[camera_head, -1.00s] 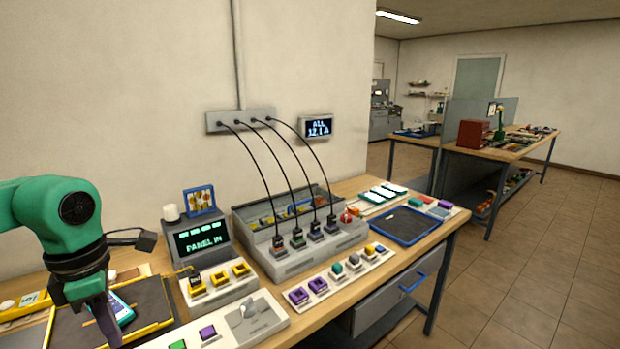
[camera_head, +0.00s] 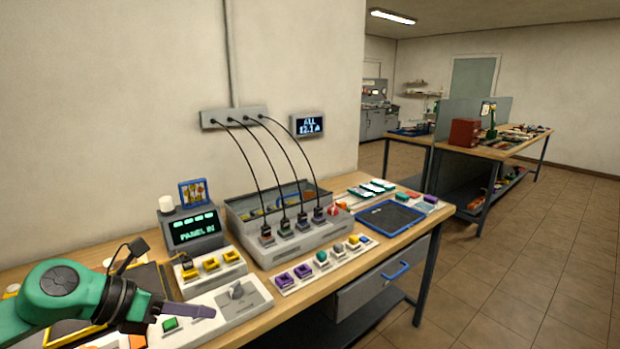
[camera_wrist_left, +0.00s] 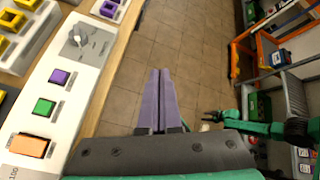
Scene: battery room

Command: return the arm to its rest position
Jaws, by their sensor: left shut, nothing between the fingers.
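My left gripper (camera_head: 208,311) comes in from the lower left in the head view, over the front of the bench by the white switch panel. Its purple-grey fingers point to the right. In the left wrist view its fingers (camera_wrist_left: 160,95) lie together over the floor, just beside the bench edge, with nothing between them. A green arm, apparently my right one, shows at the right of the left wrist view. Its gripper end (camera_wrist_left: 212,121) is small and its jaws cannot be made out.
The white switch panel (camera_head: 235,312), with a grey knob and coloured buttons, is close to the left gripper. A charger box (camera_head: 290,248) with cables and a blue tray (camera_head: 391,218) stand farther along the bench. The floor (camera_head: 530,260) to the right is clear.

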